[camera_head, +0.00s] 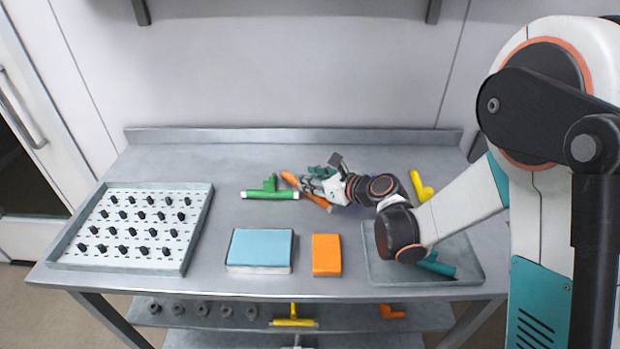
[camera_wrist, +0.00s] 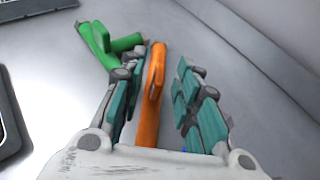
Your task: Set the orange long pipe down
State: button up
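The orange long pipe (camera_head: 290,179) lies at the back middle of the metal table, partly hidden by my gripper (camera_head: 314,182). In the wrist view the orange pipe (camera_wrist: 153,95) runs lengthwise between the two teal-padded fingers of my gripper (camera_wrist: 158,85). A gap shows on each side of the pipe, wider on the right, so the fingers stand open around it. The pipe appears to rest on the table top, though its near end is hidden by the gripper's body.
A green pipe (camera_head: 270,194) lies close left of the orange one. A yellow pipe (camera_head: 422,188) is at the right. A grey tray (camera_head: 378,270) holds a teal pipe (camera_head: 437,265). A blue block (camera_head: 261,248), an orange block (camera_head: 326,254) and a knob board (camera_head: 135,228) stand in front and left.

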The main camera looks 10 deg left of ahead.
jog(key=s+d+r+n+h, duration=0.2)
jog(key=s+d+r+n, duration=0.2)
jog(key=d, duration=0.5)
jog(key=s+d+r+n+h+p, duration=0.1)
jog(key=s+d+r+n+h, duration=0.2)
jog(key=s+d+r+n, duration=0.2)
jog(key=s+d+r+n+h+p, duration=0.1)
jog(key=s+d+r+n+h, duration=0.2)
jog(key=s+d+n, duration=0.5)
jog(key=s+d+r, duration=0.1)
jog(key=s+d, duration=0.1)
jog(key=d, duration=0.5)
jog(key=shift+s+r+n, duration=0.35)
jog(key=shift+n, duration=0.05)
jog(key=shift+o, duration=0.5)
jog(key=s+d+n+h, duration=0.3)
jog(key=s+d+n, duration=0.3)
jog(key=s+d, duration=0.1)
jog(key=shift+r, duration=0.25)
jog(key=shift+o, duration=0.6)
jog(key=shift+s+d, duration=0.2)
jog(key=shift+s, duration=0.1)
jog(key=shift+w, duration=0.1)
